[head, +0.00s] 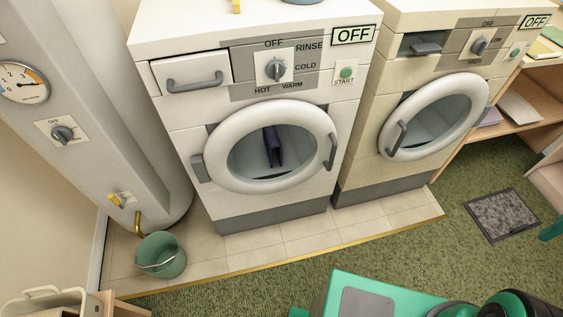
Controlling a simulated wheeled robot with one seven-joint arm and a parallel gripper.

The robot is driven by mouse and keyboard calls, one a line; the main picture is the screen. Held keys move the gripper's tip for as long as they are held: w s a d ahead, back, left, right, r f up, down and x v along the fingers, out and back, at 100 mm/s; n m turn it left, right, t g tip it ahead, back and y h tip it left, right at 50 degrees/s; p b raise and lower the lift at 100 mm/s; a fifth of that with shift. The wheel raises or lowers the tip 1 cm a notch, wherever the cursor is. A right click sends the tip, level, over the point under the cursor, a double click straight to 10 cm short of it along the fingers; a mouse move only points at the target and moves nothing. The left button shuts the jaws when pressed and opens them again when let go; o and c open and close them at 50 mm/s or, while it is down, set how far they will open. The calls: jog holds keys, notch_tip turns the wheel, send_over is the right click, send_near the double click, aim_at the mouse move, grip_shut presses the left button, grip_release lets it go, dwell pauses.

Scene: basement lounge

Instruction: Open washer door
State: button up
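The washer (188,125) is the left of two white front-loading machines. Its round door (223,128) has a white ring and a glass window, and it looks shut. The door handle (332,150) is a grey bar on the right of the ring. A grey hinge block (198,168) sits on the left. A dark blue item (272,146) shows behind the glass; I cannot tell what it is. The washer dial (276,69) is on the panel, beside a sign (353,35) reading OFF. My gripper is not in view.
A second machine (372,140) with a round door stands close on the right. A green bucket (160,256) stands at the washer's lower left, by a grey tank (125,130). Green carpet (300,270) lies in front. My green body shows at the bottom.

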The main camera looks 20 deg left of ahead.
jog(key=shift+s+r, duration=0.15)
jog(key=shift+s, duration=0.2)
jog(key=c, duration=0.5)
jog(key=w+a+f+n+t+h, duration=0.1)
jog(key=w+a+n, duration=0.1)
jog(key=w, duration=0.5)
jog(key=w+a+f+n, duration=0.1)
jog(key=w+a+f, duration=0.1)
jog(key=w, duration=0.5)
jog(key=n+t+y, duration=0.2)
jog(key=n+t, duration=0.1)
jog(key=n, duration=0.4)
send_over(333, 155)
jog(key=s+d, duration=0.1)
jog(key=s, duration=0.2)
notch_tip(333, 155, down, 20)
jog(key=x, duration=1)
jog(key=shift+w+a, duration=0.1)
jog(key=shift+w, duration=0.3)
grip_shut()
